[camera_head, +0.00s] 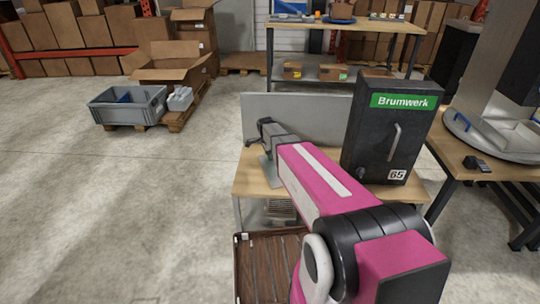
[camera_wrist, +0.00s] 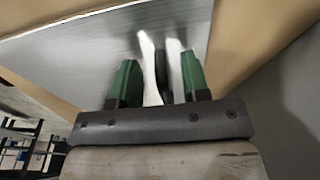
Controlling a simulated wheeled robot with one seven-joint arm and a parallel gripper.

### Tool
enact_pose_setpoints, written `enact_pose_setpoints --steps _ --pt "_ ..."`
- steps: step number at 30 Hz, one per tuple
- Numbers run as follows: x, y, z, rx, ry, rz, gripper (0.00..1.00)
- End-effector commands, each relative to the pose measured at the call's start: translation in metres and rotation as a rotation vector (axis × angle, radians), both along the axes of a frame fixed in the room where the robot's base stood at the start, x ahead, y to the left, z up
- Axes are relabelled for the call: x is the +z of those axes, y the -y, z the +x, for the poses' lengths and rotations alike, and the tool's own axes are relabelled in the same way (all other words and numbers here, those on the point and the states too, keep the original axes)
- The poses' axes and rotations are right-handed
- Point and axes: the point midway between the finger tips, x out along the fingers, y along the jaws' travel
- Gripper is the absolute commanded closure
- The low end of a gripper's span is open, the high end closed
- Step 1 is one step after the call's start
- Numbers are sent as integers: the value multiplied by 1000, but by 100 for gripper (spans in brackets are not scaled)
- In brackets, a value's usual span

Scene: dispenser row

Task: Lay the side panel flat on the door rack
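A grey metal panel, which looks like the side panel (camera_head: 267,172), shows at the left of the wooden workbench, partly hidden by my arm. In the wrist view a broad grey sheet (camera_wrist: 70,60), probably the same panel, lies over wood. My gripper (camera_head: 262,138) is above the bench's left end. Its green fingers (camera_wrist: 156,82) stand apart, with a narrow dark upright part and pale streaks between them. Gaps show at both sides; I cannot tell any contact. A brown slatted rack (camera_head: 268,264), probably the door rack, stands low in front of the bench, partly behind my arm.
A black Brumwerk cabinet (camera_head: 391,130) stands on the right of the workbench (camera_head: 247,186). A grey upright board (camera_head: 315,117) lines its back. Another table (camera_head: 480,163) stands at the right. A grey crate (camera_head: 128,106) sits at the left.

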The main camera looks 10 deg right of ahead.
Motion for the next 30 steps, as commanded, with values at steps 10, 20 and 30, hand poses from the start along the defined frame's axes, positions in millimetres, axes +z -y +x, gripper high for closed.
enact_pose_setpoints --steps 10,20,30 --pt "6 -1 0 0 1 1 58" --pt "59 -7 -2 0 2 0 58" --pt "101 -13 -3 0 1 0 58"
